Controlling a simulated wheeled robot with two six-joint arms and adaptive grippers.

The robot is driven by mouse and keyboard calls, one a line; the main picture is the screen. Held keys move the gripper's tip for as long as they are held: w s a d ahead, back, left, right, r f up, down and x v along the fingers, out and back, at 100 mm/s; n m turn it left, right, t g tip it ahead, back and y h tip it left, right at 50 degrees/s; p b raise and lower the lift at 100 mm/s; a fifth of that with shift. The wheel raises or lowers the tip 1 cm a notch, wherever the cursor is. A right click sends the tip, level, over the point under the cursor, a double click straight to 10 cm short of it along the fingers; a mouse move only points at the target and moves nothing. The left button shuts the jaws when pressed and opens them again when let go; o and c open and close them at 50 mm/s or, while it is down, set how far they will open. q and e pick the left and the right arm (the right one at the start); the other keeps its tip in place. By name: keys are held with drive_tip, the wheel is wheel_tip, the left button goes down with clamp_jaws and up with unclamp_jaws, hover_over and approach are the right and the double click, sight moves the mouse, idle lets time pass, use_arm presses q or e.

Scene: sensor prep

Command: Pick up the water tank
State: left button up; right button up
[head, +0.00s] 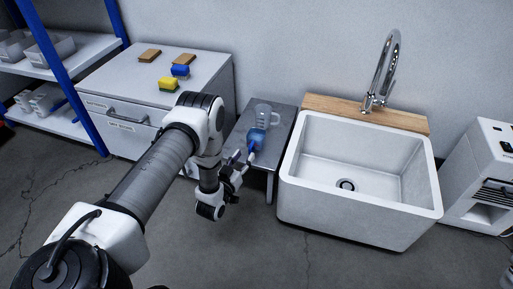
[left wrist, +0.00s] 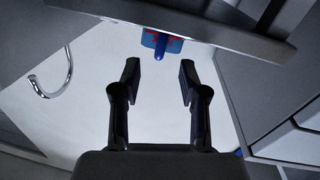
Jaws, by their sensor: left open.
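My left gripper (head: 236,176) is at the front of the table, short of both. In the left wrist view my left gripper (left wrist: 160,78) is open with nothing between its fingers. A blue piece with some red (left wrist: 159,43) shows just beyond the fingertips, by the table edge. My right gripper is not in view.
A white sink (head: 360,215) with a curved tap (head: 384,70) stands right of the table. A blue-framed shelf (head: 65,65) is far left, a white machine (head: 480,165) far right.

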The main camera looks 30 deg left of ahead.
sight(250, 146)
use_arm(q)
drive_tip(key=w+b, duration=0.2)
drive_tip(key=w, duration=0.1)
drive_tip(key=w+b, duration=0.1)
drive_tip(key=w, duration=0.1)
drive_tip(key=shift+w+a, duration=0.15)
drive_tip(key=shift+a, duration=0.15)
drive_tip(key=shift+w+r, duration=0.1)
clamp_jaws()
drive_tip(key=shift+r, duration=0.1)
wheel_tip(250, 146, up, 4)
drive_tip(key=p, duration=0.3)
drive_tip(key=shift+f, duration=0.2)
drive_tip(key=s+d+r+p, duration=0.1)
drive_tip(key=s+d+p, duration=0.2)
drive_tip(key=s+p, duration=1.2)
drive_tip(key=shift+s+r+p, duration=0.15)
drive_tip(key=shift+s+p, duration=0.15)
drive_tip(key=shift+p, duration=2.7)
